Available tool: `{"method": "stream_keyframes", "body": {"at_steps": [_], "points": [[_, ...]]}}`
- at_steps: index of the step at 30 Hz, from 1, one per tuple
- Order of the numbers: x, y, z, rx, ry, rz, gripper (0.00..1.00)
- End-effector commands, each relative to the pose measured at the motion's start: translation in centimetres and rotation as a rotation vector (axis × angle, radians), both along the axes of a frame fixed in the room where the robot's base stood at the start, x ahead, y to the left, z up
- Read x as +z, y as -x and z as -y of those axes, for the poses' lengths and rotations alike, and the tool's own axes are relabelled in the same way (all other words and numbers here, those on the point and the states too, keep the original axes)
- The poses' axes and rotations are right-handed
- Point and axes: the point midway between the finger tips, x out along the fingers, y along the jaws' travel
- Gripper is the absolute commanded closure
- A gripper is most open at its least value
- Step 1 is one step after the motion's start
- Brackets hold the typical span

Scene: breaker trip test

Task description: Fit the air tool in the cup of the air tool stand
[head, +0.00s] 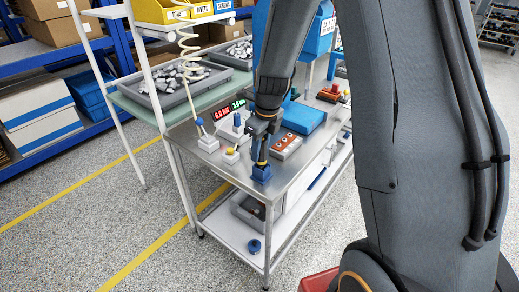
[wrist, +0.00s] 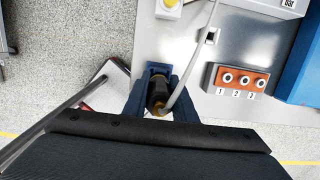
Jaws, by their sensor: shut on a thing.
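The air tool (wrist: 157,92) is a dark cylinder with a brass-coloured end and a pale hose leading off it. My gripper (wrist: 160,108) is shut on it, with a blue finger on either side. In the head view my gripper (head: 264,128) points down at the near corner of the steel bench, and the tool's dark and yellow lower part (head: 262,155) shows below it. The air tool stand (head: 261,174) is a small blue block directly under the tool; part of it shows in the wrist view (wrist: 158,67). I cannot tell whether the tool's tip is inside the cup.
An orange block with numbered buttons (head: 286,147) stands right of the stand on the steel bench (head: 228,178). Small white switch boxes (head: 208,143) stand to the left. A blue case (head: 304,117) lies behind. A cream coiled hose (head: 187,50) hangs above the bench.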

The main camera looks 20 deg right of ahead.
Motion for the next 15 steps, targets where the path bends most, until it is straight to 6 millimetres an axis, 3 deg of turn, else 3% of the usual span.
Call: {"method": "stream_keyframes", "body": {"at_steps": [3, 4, 8, 15], "points": [[-0.27, -0.02, 0.0, 0.0, 0.0, 0.0, 1.0], [-0.28, -0.03, 0.0, 0.0, -0.001, 0.001, 0.74], [-0.23, -0.02, 0.0, 0.0, -0.001, 0.001, 0.54], [-0.27, 0.02, 0.0, 0.0, 0.0, 0.0, 0.54]]}}
